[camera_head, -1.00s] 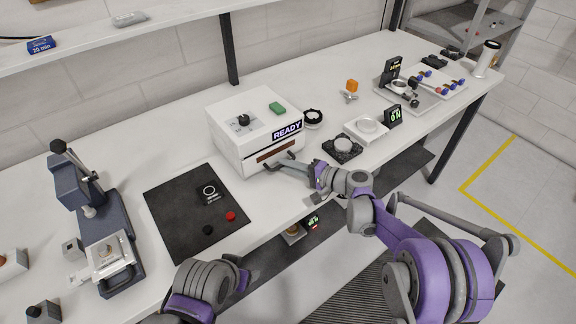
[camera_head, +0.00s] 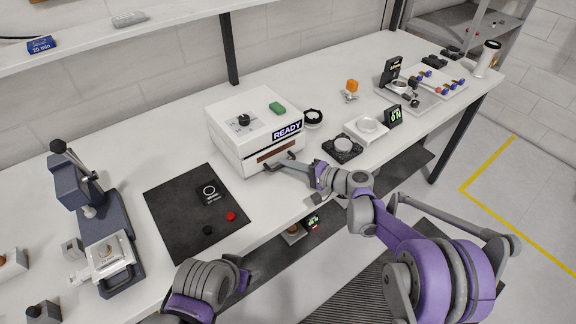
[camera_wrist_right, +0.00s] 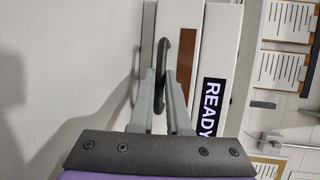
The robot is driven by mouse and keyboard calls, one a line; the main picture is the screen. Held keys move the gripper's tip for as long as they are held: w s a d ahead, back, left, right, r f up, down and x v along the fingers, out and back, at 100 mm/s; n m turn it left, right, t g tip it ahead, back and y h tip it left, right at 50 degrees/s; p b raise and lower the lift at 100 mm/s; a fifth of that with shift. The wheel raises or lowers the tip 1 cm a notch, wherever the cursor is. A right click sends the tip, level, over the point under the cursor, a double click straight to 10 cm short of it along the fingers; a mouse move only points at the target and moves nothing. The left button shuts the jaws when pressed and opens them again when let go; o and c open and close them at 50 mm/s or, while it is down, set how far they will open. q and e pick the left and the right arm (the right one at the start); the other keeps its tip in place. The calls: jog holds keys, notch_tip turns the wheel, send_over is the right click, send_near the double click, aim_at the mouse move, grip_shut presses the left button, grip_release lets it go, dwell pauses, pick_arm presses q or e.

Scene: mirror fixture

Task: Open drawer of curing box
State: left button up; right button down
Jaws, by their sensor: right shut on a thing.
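The curing box (camera_head: 248,130) is a white box on the bench with a dial, a green block on top and a READY label. The low front with a brown strip and a dark handle (camera_wrist_right: 163,45) shows in the right wrist view. My right gripper (camera_head: 272,165) reaches the front from the right. In the wrist view its fingers (camera_wrist_right: 164,75) lie on either side of the handle, shut on it. I cannot make out a clear drawer gap.
A dark mat (camera_head: 180,225) with small parts lies left of the box. A black-based round fixture (camera_head: 342,150) stands close to the right of the box, with a white fixture (camera_head: 366,128) beyond it. A press (camera_head: 95,215) stands at far left.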

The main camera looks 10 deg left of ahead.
jog(key=s+d+b, duration=0.2)
jog(key=s+d, duration=0.7)
jog(key=d, duration=0.2)
jog(key=shift+s+d+b, duration=0.2)
jog(key=shift+s+b, duration=0.1)
jog(key=shift+b, duration=0.05)
jog(key=c, duration=0.9)
grip_release()
jog(key=v, duration=1)
jog(key=shift+d+r+b, duration=0.15)
jog(key=shift+d+b, duration=0.2)
